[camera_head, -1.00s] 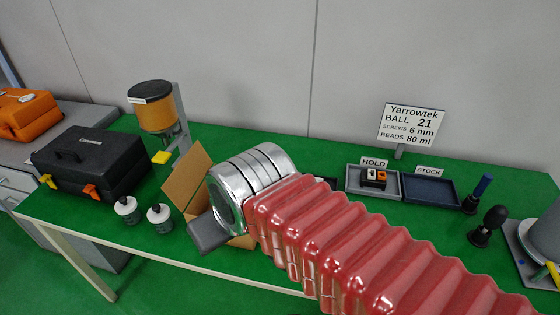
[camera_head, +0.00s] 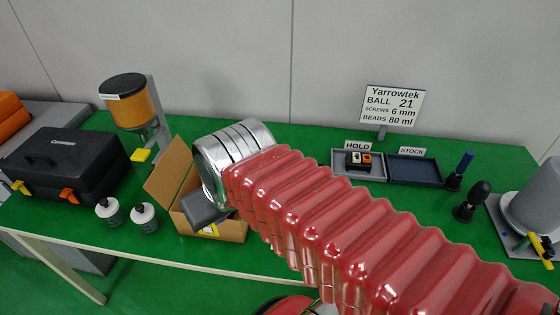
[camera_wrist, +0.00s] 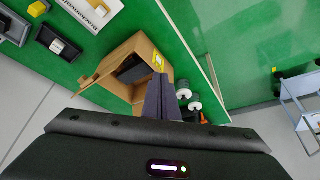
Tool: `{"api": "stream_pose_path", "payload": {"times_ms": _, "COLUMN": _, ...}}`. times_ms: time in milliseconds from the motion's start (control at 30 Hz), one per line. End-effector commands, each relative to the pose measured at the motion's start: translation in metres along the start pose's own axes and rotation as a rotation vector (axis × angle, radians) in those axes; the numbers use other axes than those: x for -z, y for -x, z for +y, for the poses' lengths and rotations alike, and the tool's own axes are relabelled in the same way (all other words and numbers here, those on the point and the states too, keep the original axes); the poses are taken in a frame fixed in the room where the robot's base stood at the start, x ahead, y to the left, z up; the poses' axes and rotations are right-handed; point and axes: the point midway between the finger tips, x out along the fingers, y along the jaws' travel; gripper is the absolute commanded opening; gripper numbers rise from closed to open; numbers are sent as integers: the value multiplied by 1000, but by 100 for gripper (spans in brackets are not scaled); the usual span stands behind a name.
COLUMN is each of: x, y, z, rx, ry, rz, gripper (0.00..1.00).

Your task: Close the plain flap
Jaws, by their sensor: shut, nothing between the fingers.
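An open cardboard box (camera_head: 222,232) stands near the front edge of the green table, with a yellow label low on its front. One plain flap (camera_head: 165,173) stands raised and leans outward on the box's left. The wrist view shows the box (camera_wrist: 114,58) with a dark interior, and a flap (camera_wrist: 92,82) sticking out. My gripper (camera_head: 205,209) is shut and empty, over the box opening to the right of the raised flap. Its dark fingers also show in the wrist view (camera_wrist: 160,98) beside the box rim. My arm hides the box's right back; contact with a flap cannot be told.
A black case (camera_head: 66,165) lies farther left. A dispenser (camera_head: 129,103) with an orange container stands behind the box. Labelled trays (camera_head: 414,170) are at the back right.

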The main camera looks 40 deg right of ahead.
Motion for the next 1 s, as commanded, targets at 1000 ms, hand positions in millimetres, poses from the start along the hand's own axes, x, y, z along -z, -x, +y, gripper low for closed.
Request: {"api": "stream_pose_path", "payload": {"times_ms": 1000, "x": -34, "y": -77, "z": 195, "rx": 1, "ry": -1046, "rz": -373, "gripper": 0}}
